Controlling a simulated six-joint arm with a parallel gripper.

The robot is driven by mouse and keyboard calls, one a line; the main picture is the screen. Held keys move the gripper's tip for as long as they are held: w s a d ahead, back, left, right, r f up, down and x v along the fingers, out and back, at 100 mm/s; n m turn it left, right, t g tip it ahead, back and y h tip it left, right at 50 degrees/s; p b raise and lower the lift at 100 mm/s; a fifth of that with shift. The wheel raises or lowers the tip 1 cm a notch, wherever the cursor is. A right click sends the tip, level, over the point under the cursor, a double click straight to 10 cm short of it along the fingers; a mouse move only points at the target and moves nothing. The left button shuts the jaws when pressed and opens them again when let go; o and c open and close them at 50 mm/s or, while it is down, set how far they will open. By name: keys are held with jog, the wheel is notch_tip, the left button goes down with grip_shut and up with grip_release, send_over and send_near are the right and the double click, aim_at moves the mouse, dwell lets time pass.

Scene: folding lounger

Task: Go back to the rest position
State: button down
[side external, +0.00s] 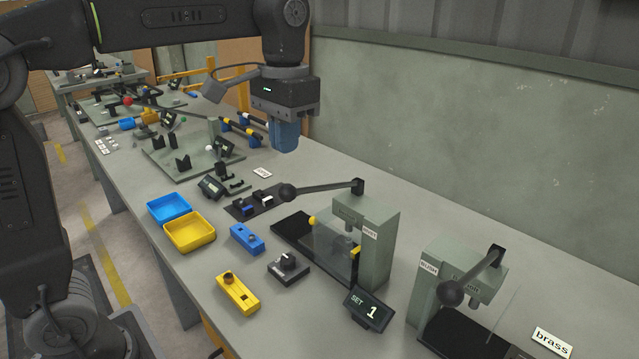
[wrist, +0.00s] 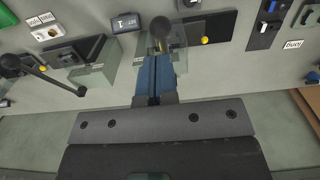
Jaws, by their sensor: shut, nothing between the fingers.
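My gripper (side external: 284,136) hangs over the bench in the side external view, its blue fingers pointing down. It is shut and empty. It is behind and above the black lever with a round knob (side external: 288,192) of the nearer green press (side external: 382,215), apart from it as far as I can tell. In the wrist view the blue fingers (wrist: 154,78) lie together, with the round knob (wrist: 161,29) just beyond their tips in the picture. No rest position is marked in either view.
A second green press (side external: 463,270) stands at the right with its own lever. A blue tray (side external: 168,204) and a yellow tray (side external: 190,246) sit at the bench's left edge. A display reading "SET 1" (side external: 369,308) is in front. The wall (side external: 470,125) runs behind the bench.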

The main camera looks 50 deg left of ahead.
jog(key=shift+r, duration=0.65)
jog(key=shift+s, duration=0.35)
jog(key=s+a+f+t, duration=0.2)
jog(key=s+f+t, duration=0.4)
jog(key=s+f, duration=0.5)
jog(key=s, duration=0.3)
jog(key=shift+s, duration=0.25)
